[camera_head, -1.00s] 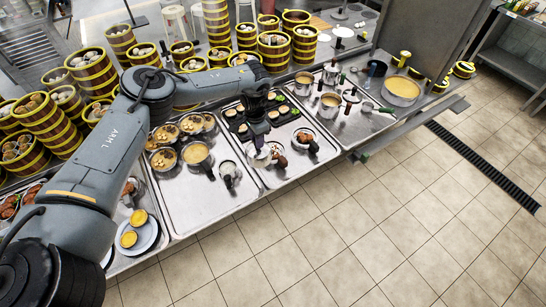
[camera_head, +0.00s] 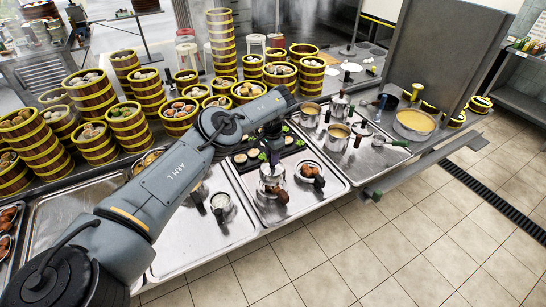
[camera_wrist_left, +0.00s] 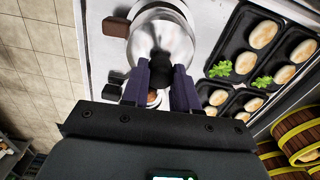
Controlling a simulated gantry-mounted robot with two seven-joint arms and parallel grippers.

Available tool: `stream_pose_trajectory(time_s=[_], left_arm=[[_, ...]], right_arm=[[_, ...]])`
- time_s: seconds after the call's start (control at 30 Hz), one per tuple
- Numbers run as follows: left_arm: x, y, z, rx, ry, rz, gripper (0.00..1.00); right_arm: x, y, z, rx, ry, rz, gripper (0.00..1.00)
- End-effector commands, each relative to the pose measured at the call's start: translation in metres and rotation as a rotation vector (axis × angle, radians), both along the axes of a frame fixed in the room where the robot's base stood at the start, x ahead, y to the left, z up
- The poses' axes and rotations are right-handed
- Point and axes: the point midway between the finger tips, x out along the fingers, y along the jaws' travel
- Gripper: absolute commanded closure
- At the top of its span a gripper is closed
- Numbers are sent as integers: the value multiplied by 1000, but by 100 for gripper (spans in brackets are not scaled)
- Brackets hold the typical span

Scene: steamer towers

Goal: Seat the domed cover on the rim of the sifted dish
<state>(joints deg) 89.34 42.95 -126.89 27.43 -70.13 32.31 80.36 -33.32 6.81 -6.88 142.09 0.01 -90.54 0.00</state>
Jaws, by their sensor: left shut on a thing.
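The domed cover (camera_head: 271,173) is shiny metal with a black knob. My left gripper (camera_head: 270,147) is shut on that knob and holds the cover from above. In the left wrist view the left gripper (camera_wrist_left: 163,88) has a finger on each side of the knob, with the shiny cover (camera_wrist_left: 165,35) beyond it. Just below the cover in the head view a brown handle (camera_head: 281,196) sticks out towards the front; it also shows in the left wrist view (camera_wrist_left: 116,27). The cover hides the dish under it, so I cannot tell whether it touches the rim. My right gripper is not in view.
A small dish with a dark handle (camera_head: 313,175) stands close on the right on the same tray. Black trays of pale buns and greens (camera_head: 243,157) lie behind. A small white-filled pot (camera_head: 221,203) is on the left tray. Steamer towers (camera_head: 90,95) line the back.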

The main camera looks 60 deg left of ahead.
Motion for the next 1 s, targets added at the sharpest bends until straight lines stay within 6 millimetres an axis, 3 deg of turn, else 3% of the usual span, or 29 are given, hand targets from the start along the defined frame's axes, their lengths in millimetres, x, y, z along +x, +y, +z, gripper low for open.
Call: stream_pose_trajectory(time_s=[0.37, 1.0], left_arm=[[1, -1, 3, -1, -3, 1, 100], [0, 0, -34, 0, -2, 1, 100]], right_arm=[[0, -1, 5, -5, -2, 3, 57], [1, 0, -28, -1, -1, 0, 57]])
